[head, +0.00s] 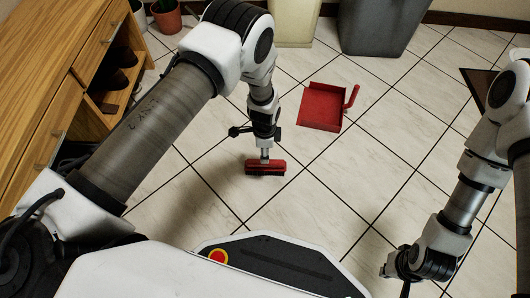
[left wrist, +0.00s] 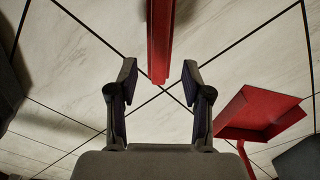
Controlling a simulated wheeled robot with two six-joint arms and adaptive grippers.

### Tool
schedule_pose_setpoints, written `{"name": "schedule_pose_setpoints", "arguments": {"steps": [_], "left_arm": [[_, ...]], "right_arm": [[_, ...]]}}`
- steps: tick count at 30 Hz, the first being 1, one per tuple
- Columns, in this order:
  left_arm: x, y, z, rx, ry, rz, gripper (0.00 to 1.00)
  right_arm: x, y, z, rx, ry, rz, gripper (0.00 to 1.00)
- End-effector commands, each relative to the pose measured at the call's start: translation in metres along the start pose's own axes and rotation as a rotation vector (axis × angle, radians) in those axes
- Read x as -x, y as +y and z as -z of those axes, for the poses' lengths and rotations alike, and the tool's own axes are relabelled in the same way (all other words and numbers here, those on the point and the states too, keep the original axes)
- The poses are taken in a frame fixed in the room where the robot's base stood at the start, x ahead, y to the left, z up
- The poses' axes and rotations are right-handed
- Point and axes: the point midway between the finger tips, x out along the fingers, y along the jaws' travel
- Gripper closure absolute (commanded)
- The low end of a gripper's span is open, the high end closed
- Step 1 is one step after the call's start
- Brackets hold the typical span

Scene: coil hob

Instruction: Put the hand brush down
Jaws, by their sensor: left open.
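The hand brush (head: 265,167), red with dark bristles, shows low at the floor just below my left gripper (head: 260,132) in the head view. In the left wrist view my left gripper (left wrist: 160,68) is open. Its two fingers stand apart, and the red brush (left wrist: 160,40) reaches from the top edge down to between the fingertips, with a gap on both sides. Neither finger visibly touches it. I cannot tell exactly how the bristles rest on the tiles. My right gripper (head: 402,266) hangs at the lower right, away from the brush; its fingers are hard to make out.
A red dustpan (head: 323,107) lies on the tiled floor beyond the brush, to its right; it also shows in the left wrist view (left wrist: 262,112). A wooden cabinet (head: 45,75) stands left. Bins (head: 378,25) and a plant pot (head: 166,17) stand at the back. Floor right of the brush is clear.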

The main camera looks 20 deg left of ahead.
Motion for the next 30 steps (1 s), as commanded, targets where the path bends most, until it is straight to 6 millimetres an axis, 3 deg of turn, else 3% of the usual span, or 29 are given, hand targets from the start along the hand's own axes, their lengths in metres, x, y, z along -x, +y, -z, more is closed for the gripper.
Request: {"name": "schedule_pose_setpoints", "arguments": {"steps": [1, 5, 12, 15, 17, 19, 21, 24, 27, 30], "left_arm": [[0.024, 0.0, 0.0, 0.0, 0.0, 0.001, 0.51], [0.045, 0.0, 0.0, 0.0, 0.0, 0.0, 0.51], [0.047, 0.001, 0.0, 0.001, 0.0, -0.001, 0.51], [0.041, 0.012, -0.015, 0.072, -0.01, -0.003, 0.51], [0.034, 0.032, -0.039, 0.195, -0.023, -0.002, 0.51], [0.028, 0.069, -0.077, 0.409, -0.039, 0.004, 0.51], [0.029, 0.116, -0.114, 0.658, -0.044, 0.01, 0.51], [0.047, 0.179, -0.149, 0.997, -0.031, 0.007, 0.51], [0.067, 0.22, -0.164, 1.231, -0.01, -0.002, 0.51], [0.077, 0.234, -0.168, 1.327, 0.002, -0.008, 0.51]], "right_arm": [[0.02, 0.0, -0.001, 0.002, -0.002, 0.0, 1.0], [0.033, -0.001, -0.002, 0.006, -0.004, 0.0, 1.0], [0.032, -0.001, -0.002, 0.007, -0.005, 0.001, 1.0], [0.032, -0.001, -0.002, 0.007, -0.005, 0.0, 1.0], [0.032, -0.001, -0.002, 0.007, -0.005, 0.0, 1.0], [0.032, -0.001, -0.002, 0.007, -0.005, 0.0, 1.0], [0.032, -0.001, -0.002, 0.007, -0.005, 0.0, 1.0], [0.032, -0.001, -0.002, 0.007, -0.005, 0.0, 1.0], [0.032, -0.001, -0.002, 0.007, -0.005, 0.0, 1.0], [0.032, -0.001, -0.002, 0.007, -0.004, 0.0, 1.0]]}}
